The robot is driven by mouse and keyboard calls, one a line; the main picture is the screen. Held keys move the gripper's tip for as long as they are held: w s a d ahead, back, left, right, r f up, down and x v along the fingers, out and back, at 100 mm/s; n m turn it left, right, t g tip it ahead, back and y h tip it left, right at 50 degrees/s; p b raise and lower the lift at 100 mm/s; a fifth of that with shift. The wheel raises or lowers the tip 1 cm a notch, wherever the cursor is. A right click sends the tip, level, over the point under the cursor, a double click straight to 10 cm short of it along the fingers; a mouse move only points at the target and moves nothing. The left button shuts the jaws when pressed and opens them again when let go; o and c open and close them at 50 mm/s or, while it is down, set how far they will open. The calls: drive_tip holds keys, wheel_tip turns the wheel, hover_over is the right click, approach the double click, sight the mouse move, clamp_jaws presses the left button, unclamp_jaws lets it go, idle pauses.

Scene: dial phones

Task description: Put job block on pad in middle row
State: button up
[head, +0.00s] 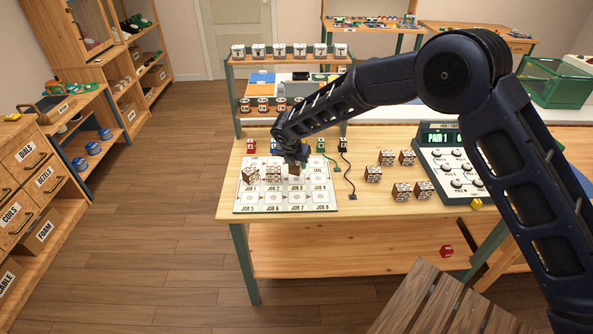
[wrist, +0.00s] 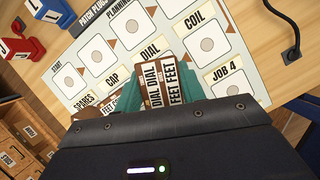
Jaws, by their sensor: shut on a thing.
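My gripper (head: 294,160) is over the printed planning board (head: 243,208) on the table. It is shut on a brown job block with white labels, seen between the teal fingers in the wrist view (wrist: 166,85). Its labels read DIAL and FEET. Little of the held block shows in the head view. Two other job blocks (head: 250,175) (head: 272,173) stand on the board just left of my gripper. In the wrist view the board has white pads (wrist: 211,45) with labels such as CAP, DIAL, COIL and JOB 4. I cannot tell whether the held block touches the board.
Several more job blocks (head: 401,192) stand right of the board, by a keyed console (head: 458,165) with a green display. A black cable (head: 349,178) lies between. Red and blue plugs (wrist: 22,48) stand behind the board. A shelf rack (head: 290,62) stands at the table's back.

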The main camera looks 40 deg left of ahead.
sight(297, 170)
drive_tip(key=shift+f, duration=1.9)
drive_tip(key=shift+f, duration=0.1)
drive_tip(key=o, duration=1)
drive_tip(key=v, duration=1.2)
